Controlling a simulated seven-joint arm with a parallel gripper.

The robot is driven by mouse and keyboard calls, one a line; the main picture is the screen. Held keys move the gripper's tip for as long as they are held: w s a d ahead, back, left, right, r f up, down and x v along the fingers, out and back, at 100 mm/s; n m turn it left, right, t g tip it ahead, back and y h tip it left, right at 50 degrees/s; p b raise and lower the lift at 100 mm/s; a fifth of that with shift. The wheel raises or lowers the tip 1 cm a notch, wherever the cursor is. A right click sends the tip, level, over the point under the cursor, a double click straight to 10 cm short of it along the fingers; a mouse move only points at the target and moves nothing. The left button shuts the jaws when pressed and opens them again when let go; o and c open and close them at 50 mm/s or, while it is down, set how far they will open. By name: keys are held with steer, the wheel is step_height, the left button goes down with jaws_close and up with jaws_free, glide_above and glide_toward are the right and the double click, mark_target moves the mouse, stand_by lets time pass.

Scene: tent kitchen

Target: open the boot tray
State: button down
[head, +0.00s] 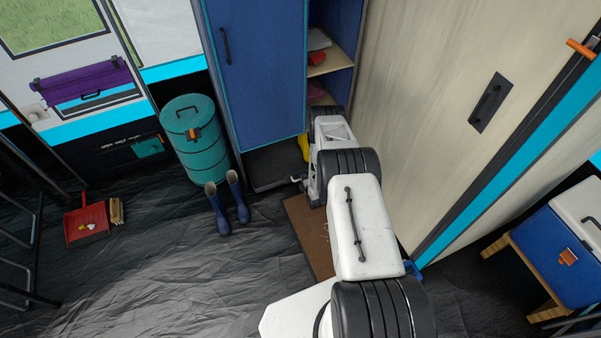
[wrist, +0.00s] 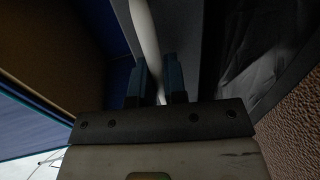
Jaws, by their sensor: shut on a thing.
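The boot tray (head: 268,167) is a dark grey, low tray at the foot of the blue wardrobe in the head view. My gripper (head: 298,181) is low at the tray's front right, mostly hidden behind my own arm. In the wrist view the two dark blue fingers of my gripper (wrist: 159,82) are close together, shut on a pale bar (wrist: 146,35) that runs along a dark grey panel. I take this bar to be the tray's handle or front edge. How far the tray is out is hard to tell.
The blue wardrobe door (head: 262,70) hangs above the tray, beside open shelves (head: 330,62). Blue boots (head: 227,205) and a teal barrel (head: 195,135) stand to the left. A brown mat (head: 303,222) lies under my arm. The dark floor in front is largely clear.

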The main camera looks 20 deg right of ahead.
steer(key=f+v, duration=0.1)
steer(key=v, duration=0.4)
steer(key=f+v, duration=0.1)
steer(key=v, duration=0.5)
steer(key=f+v, duration=0.1)
steer(key=v, duration=0.4)
steer(key=shift+s+f, duration=0.15)
steer(key=shift+s, duration=0.4)
steer(key=c, duration=1.2)
jaws_free()
steer(key=shift+v, duration=3.9)
